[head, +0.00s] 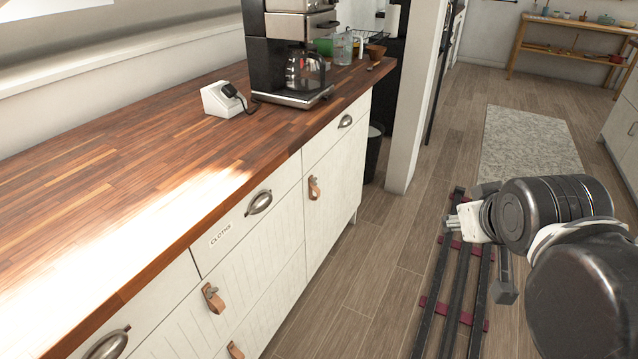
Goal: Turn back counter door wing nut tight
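The wooden-topped counter (120,190) has white fronts along its right side. One white door (335,180) at its far end has a brown leather tab (314,188) with a small metal fitting on it. A similar tab (213,298) with a metal fitting is on a nearer front. I cannot tell whether either fitting is a wing nut; they are too small. My gripper (454,222) points left over the floor rail, well to the right of the counter fronts and apart from them. Its light fingers are small and seen at an angle, so their opening is unclear. I see nothing held.
A coffee machine (290,50) and a white device with a black handset (228,98) stand on the counter. A drawer labelled "CLOTHS" (221,234) has a metal cup pull. A white post (417,90) rises beyond the counter. Floor between counter and rail (457,280) is clear.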

